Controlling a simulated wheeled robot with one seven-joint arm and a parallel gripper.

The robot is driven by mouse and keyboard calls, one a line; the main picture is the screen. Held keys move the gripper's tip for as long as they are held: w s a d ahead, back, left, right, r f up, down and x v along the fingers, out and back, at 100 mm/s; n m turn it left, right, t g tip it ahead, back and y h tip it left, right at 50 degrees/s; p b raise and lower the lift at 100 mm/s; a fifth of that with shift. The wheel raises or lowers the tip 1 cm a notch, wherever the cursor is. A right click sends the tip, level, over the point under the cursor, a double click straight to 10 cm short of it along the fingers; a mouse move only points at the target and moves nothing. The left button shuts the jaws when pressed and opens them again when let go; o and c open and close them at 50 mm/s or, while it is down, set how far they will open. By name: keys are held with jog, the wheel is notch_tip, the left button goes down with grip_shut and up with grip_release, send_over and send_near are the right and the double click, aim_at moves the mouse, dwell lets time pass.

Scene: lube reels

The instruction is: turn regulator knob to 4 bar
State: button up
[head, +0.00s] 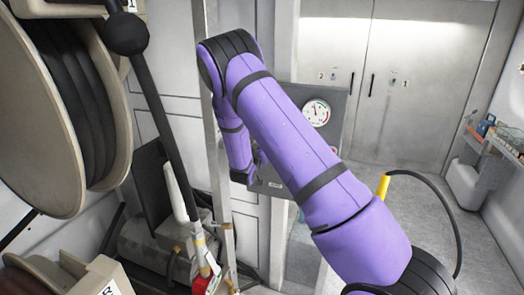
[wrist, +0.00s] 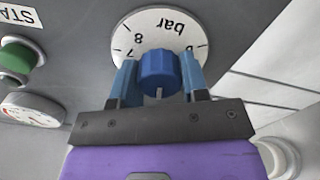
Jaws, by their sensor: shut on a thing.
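The blue regulator knob (wrist: 158,64) sits on a round white dial (wrist: 138,22) in the wrist view. The dial appears upside down, with "bar", 7 and 8 readable; its lower part is hidden by the knob and my gripper. My gripper (wrist: 159,74) has one blue finger on each side of the knob and is shut on it. A pale mark shows on the knob's side facing my gripper's body; I cannot tell which number it points to. In the head view my purple arm hides the knob and my gripper.
The grey panel (head: 337,131) carries a round pressure gauge (head: 316,112). In the wrist view a green button (wrist: 16,57) and a small gauge (wrist: 32,111) are left of the dial. A large hose reel (head: 35,110) and a dark lever (head: 160,105) stand at left in the head view.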

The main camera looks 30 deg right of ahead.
jog(key=shift+n, duration=0.6)
jog(key=o, duration=0.9)
jog(key=shift+o, duration=0.2)
jog(key=v, duration=1)
jog(key=shift+s+a, duration=0.25)
jog(key=shift+a, duration=0.1)
